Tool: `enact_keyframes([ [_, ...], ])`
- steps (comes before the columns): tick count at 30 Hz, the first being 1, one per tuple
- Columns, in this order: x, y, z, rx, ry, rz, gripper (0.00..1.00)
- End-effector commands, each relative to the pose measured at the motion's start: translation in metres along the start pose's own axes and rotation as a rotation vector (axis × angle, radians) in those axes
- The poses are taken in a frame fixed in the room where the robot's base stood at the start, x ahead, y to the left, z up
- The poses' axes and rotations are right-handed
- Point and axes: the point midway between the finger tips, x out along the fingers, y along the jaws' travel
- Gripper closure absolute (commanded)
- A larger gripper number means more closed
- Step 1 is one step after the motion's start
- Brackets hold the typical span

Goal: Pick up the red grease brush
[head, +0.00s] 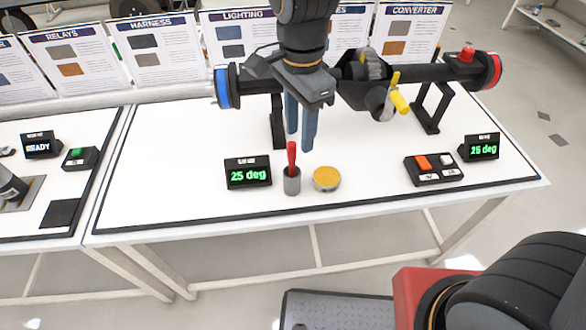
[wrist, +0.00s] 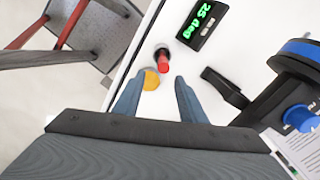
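The red grease brush (head: 291,158) stands upright, its red handle up, in a small grey cup (head: 292,184) near the front edge of the white table. Its bristle end is hidden inside the cup. In the wrist view the red brush (wrist: 163,66) shows from above, just beyond and between the fingertips. My gripper (head: 301,145) points down above and slightly behind the brush. Its two blue-grey fingers (wrist: 156,95) are apart with nothing between them.
A round tin with a yellow-orange top (head: 326,178) stands close right of the cup. A display reading 25 deg (head: 248,173) is close left. A black axle rig (head: 430,75) stands behind. A button box (head: 434,168) is at right. The table's left part is clear.

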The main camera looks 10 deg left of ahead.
Motion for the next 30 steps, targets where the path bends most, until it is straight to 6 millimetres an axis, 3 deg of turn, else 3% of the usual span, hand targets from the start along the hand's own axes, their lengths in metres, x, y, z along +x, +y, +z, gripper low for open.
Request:
enact_keyframes([
  [6, 0.006, -0.007, 0.017, 0.074, 0.000, 0.011, 0.62],
  [17, 0.040, -0.004, 0.017, 0.080, 0.000, 0.013, 0.62],
  [24, 0.072, -0.002, 0.016, 0.079, 0.000, 0.014, 0.62],
  [30, 0.081, -0.003, 0.016, 0.079, 0.000, 0.011, 0.62],
])
